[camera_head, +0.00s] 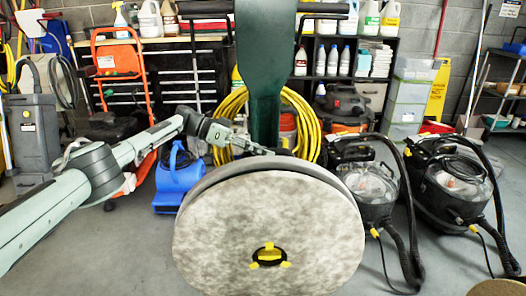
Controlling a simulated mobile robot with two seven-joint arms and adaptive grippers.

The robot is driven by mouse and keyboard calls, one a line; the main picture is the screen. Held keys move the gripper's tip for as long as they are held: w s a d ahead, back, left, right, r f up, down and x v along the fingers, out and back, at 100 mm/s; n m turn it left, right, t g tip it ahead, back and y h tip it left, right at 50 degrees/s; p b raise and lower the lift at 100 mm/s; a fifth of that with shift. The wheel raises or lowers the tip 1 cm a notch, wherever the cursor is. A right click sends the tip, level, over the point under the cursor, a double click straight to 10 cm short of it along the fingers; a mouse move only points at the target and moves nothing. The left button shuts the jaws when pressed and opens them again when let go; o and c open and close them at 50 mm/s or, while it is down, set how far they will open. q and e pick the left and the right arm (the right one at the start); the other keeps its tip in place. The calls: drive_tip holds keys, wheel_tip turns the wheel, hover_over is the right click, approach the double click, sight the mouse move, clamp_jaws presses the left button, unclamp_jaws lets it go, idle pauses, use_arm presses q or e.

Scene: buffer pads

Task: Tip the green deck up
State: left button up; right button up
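The floor buffer stands in the middle with its dark green column (265,65) upright in the picture. Its round deck is tipped up, so its underside faces me. A mottled grey-white pad (240,225) covers that underside, with a black and yellow hub (269,256) low in its middle. A dark rim (300,167) shows along the deck's top edge. My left gripper (264,150) comes in from the left, at the top edge of the deck beside the base of the column. Its fingertips are small and partly hidden, and contact is unclear. My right gripper is out of view.
A blue blower (178,182) stands left of the deck, and an orange hand truck (118,68) behind it. Black canister vacuums (365,175) with hoses stand to the right. Yellow hose (230,118) coils behind. Part of a tan round pad (497,288) shows at bottom right.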

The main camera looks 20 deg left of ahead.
use_arm(q)
drive_tip(key=o, duration=0.3)
drive_tip(key=shift+o, duration=0.2)
drive_tip(key=v, duration=0.7)
drive_tip(key=shift+a, duration=0.2)
drive_tip(key=shift+a, duration=0.1)
